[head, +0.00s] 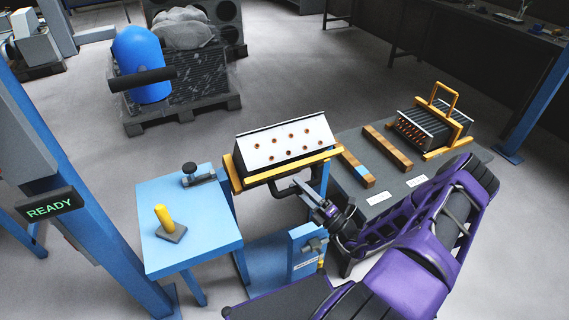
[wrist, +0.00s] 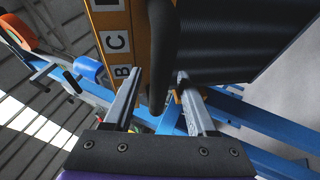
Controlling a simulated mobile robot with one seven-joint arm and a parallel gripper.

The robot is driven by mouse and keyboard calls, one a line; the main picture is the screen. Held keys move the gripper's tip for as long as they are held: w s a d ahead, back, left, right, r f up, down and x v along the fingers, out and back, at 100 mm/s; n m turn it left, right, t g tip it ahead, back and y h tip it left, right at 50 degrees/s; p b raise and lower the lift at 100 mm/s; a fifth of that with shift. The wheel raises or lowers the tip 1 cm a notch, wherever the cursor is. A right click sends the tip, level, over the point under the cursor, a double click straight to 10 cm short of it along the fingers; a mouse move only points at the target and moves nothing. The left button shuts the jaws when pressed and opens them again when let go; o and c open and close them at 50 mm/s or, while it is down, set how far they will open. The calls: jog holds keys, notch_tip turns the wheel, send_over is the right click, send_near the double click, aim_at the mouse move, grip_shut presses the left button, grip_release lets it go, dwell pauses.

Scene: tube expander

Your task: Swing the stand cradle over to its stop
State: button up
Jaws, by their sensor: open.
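The stand cradle (head: 236,172) is a yellow frame on a blue stand in the middle of the head view. It holds a finned coil with a white end plate (head: 288,143) and copper tube ends, tilted up. A dark bent handle (head: 279,192) hangs at the cradle's near side. My gripper (head: 302,190) is open at this handle. In the wrist view the dark handle (wrist: 163,45) runs down between my two parted fingers (wrist: 160,75). I cannot tell whether either finger touches it. A yellow cradle plate with letters (wrist: 113,40) shows beside it.
A blue table (head: 185,225) with a yellow-handled tool (head: 165,222) and a dark clamp (head: 197,175) stands left of the cradle. A dark grey table (head: 385,200) at right carries wooden bars (head: 388,147) and a second coil (head: 430,125). A sign reading READY (head: 49,208) is at left.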

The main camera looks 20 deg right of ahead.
jog(key=b+v, duration=0.1)
jog(key=v, duration=0.6)
jog(key=shift+b, duration=0.35)
jog(key=shift+w+a, duration=0.1)
